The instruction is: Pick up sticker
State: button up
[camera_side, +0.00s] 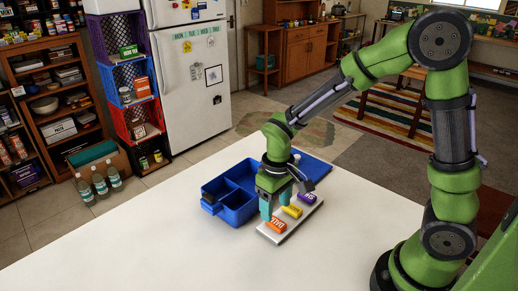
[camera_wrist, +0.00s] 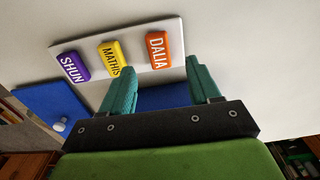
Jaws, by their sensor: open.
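Three name stickers sit in a row on a white board (camera_side: 297,224): an orange one (camera_side: 277,226), a yellow one (camera_side: 292,211) and a purple one (camera_side: 307,198). In the wrist view they read DALIA on orange (camera_wrist: 158,50), MATHIS on yellow (camera_wrist: 111,58) and SHUN on purple (camera_wrist: 73,66). My gripper (camera_side: 275,208) points down at the board's edge, close to the orange and yellow stickers. Its teal fingers stand apart with nothing between them, and the wrist view shows them (camera_wrist: 160,78) on either side of the orange sticker's near end. Whether they touch the board is unclear.
A blue compartment tray (camera_side: 232,206) stands left of the board, with a flat blue panel (camera_side: 318,170) behind my gripper. The white table is clear at the front and left. Crates (camera_side: 130,85), a fridge (camera_side: 190,80) and shelves stand on the floor beyond.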

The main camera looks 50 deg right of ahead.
aim_at(276, 222)
notch_tip(276, 222, down, 5)
jog(key=shift+s+r, duration=0.1)
jog(key=shift+s, duration=0.05)
jog(key=c, duration=1.1)
